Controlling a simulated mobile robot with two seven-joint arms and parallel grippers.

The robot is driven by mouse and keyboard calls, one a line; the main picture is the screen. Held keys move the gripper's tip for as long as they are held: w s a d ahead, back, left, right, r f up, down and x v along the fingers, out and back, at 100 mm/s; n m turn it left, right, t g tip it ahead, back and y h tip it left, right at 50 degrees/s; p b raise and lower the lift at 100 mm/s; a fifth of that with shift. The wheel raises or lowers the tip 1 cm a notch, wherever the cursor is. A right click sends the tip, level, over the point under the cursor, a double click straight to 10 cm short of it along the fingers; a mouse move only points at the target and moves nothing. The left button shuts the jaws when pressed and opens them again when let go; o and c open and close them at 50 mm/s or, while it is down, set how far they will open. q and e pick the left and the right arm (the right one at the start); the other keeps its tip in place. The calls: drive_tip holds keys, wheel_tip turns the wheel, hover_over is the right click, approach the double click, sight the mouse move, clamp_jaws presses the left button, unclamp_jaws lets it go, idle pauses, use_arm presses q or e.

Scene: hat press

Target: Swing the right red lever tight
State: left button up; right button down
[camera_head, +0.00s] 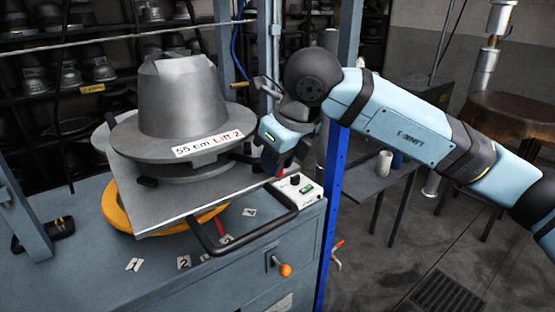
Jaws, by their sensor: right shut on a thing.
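My right arm comes in from the right, and its gripper (274,158) points down beside the right edge of the metal plate under the hat mould. The gripper is shut on the red lever, of which only a small red bit (281,172) shows below the fingers. The rest of the lever is hidden by the gripper. My left gripper is not in view. The grey hat-shaped mould (180,105), with a size label on its brim, sits on the press plate (165,212).
A black bar handle (245,237) sticks out in front of the plate. A small control box (297,190) lies just below my gripper. A blue post (332,215) stands close at the right. An orange-knobbed lever (285,269) is on the cabinet front.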

drive_tip(key=c, duration=1)
unclamp_jaws()
drive_tip(key=shift+r, duration=0.1)
drive_tip(key=v, duration=1.3)
drive_tip(key=shift+s+d+r, duration=0.2)
drive_tip(key=shift+r, duration=0.05)
